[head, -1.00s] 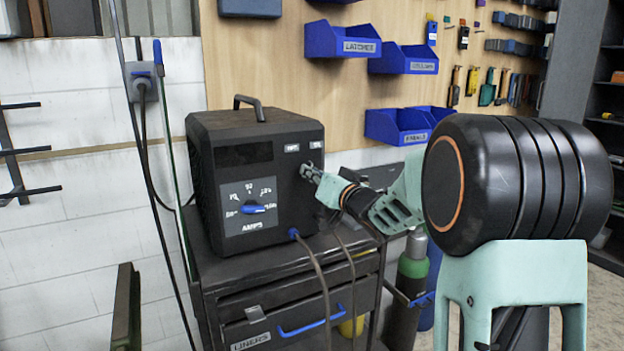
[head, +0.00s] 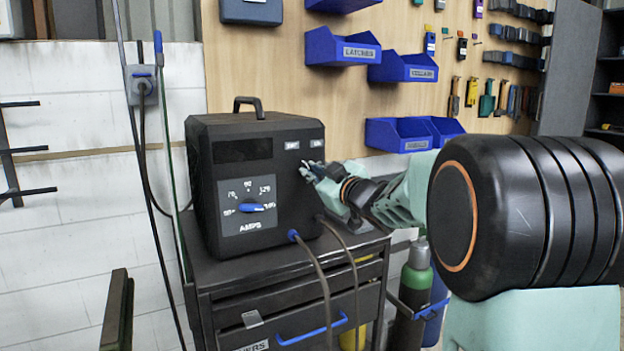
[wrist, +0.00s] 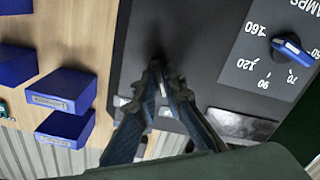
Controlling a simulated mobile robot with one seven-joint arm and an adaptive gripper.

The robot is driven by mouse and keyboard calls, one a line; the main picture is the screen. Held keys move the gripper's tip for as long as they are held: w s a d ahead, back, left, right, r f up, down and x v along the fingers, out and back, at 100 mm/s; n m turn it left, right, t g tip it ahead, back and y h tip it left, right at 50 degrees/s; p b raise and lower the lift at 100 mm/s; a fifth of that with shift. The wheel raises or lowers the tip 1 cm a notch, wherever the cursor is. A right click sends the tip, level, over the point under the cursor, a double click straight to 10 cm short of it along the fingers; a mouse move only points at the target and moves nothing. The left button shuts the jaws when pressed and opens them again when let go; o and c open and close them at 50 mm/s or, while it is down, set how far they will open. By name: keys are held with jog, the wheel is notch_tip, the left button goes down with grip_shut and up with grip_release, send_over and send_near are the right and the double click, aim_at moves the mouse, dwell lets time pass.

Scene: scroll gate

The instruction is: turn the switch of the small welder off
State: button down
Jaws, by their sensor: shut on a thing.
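The small welder (head: 230,180) is a black box with a top handle, a blue AMPS dial (head: 251,207) and two small white labels at the upper right of its front. My gripper (head: 312,171) is at the front face just below these labels. In the wrist view the fingers (wrist: 164,75) are nearly together against the black panel, with the labels (wrist: 164,112) beside and between them. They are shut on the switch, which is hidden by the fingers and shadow. The label words are too small to read surely.
The welder stands on a dark drawer cart (head: 290,285) with a blue handle. Cables hang from its front. A green gas cylinder (head: 413,280) stands to the right. Blue bins (head: 342,47) hang on the wooden wall behind.

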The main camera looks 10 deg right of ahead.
jog(key=shift+n+b, duration=0.5)
jog(key=shift+n, duration=0.5)
jog(key=c, duration=2)
grip_release()
jog(key=v, duration=1.2)
jog(key=shift+r, duration=0.15)
